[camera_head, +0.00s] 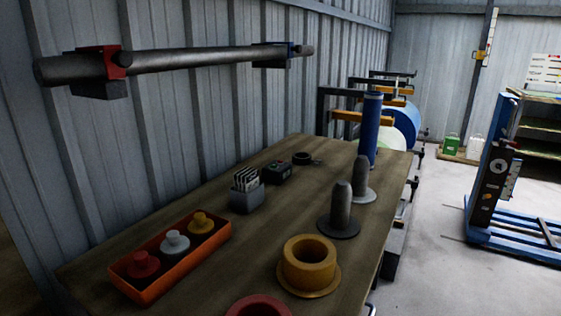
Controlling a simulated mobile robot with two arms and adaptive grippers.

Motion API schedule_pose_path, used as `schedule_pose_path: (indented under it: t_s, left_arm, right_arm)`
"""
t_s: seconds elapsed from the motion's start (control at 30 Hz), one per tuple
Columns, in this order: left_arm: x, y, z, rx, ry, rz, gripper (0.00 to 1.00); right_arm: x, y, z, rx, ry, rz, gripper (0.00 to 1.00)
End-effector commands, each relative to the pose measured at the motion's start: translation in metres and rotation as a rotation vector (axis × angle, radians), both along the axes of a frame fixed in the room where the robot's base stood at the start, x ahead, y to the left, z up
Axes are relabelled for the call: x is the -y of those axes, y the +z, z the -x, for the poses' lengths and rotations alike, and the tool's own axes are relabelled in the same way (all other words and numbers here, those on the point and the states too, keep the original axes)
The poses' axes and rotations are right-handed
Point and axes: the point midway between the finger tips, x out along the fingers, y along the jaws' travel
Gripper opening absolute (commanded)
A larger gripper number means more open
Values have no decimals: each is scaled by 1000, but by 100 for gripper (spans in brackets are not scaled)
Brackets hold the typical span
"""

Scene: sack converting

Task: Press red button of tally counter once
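A small dark box with green and red patches (278,173) sits on the wooden table (225,265), towards the back and near the wall side. It looks like the tally counter. It is small and dim here, so I cannot make out its red button clearly or whether it is pressed. Neither of my grippers is in view.
A grey holder with white cards (246,201) stands just in front of the box, and a dark ring (302,158) lies behind it. An orange tray (165,285) holds red, grey and yellow plugs. A yellow flanged ring (309,266), a red ring (259,306), grey posts (341,205) and a blue cylinder (370,125) stand to the right.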

Motion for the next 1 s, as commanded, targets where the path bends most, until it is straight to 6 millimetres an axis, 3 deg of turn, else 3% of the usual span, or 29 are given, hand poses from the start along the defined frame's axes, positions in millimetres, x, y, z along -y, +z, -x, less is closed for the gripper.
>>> schedule_pose_path:
  t_s: [0.17,1.0]
  left_arm:
    - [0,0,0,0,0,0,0]
    - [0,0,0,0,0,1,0]
  right_arm:
    - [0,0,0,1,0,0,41]
    - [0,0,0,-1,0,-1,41]
